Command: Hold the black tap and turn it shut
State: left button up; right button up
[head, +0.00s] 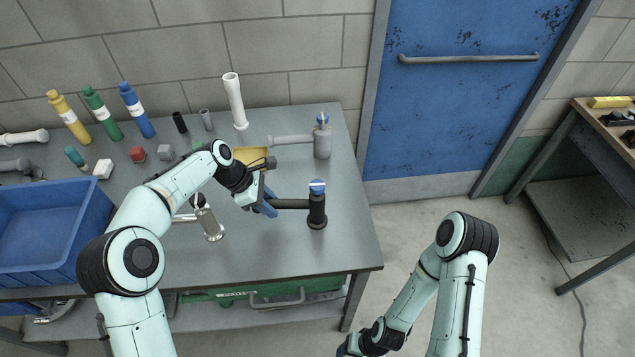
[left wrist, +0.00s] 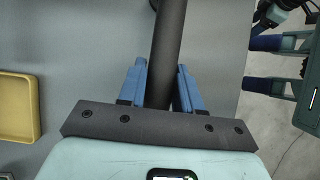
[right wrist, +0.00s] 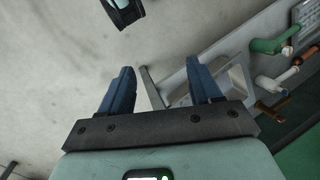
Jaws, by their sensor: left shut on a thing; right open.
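The black tap (head: 317,212) stands upright near the right end of the grey table, with a blue cap on top and a dark horizontal pipe pointing left. My left gripper (head: 268,200) is at the left end of this pipe. In the left wrist view its blue fingers (left wrist: 162,88) lie on both sides of the dark pipe (left wrist: 168,45) and are shut on it.
A grey tap (head: 322,140) with a blue cap stands behind the black one. A metal tap (head: 208,220) stands left of my left gripper. A yellow tray (head: 250,155), a white pipe (head: 235,100), several bottles and a blue crate (head: 45,235) are also on the table.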

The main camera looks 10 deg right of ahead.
aim_at(323, 189)
jog(key=w+a+r+n+t+y, duration=0.1)
jog(key=w+a+r+n+y, duration=0.15)
jog(key=a+r+n, duration=0.45)
jog(key=w+a+r+n+y, duration=0.2)
jog(key=a+r+n+y, duration=0.2)
jog(key=a+r+n, duration=0.35)
jog(key=w+d+r+n+t+y, duration=0.1)
jog(key=w+d+r+t, duration=0.1)
jog(key=w+r, duration=0.3)
jog(key=w+d+r+t+y, duration=0.1)
jog(key=w+d+r+t, duration=0.1)
jog(key=w+r+t, duration=0.2)
jog(key=w+d+r+n+t+y, duration=0.1)
jog(key=w+d+r+t, duration=0.1)
jog(key=w+r, duration=0.4)
jog(key=shift+w+d+n+t, duration=0.15)
jog(key=shift+w+n+t, duration=0.2)
jog(key=shift+t, duration=0.25)
jog(key=w+d+r+m+t+h, duration=0.1)
jog(key=w+d+r+m+t, duration=0.35)
jog(key=d+r, duration=0.4)
jog(key=shift+g, duration=0.35)
jog(key=x, duration=0.3)
jog(key=f+x, duration=0.1)
jog(key=x, duration=0.6)
jog(key=shift+w+d+f, duration=0.15)
jog(key=shift+w+f, duration=0.25)
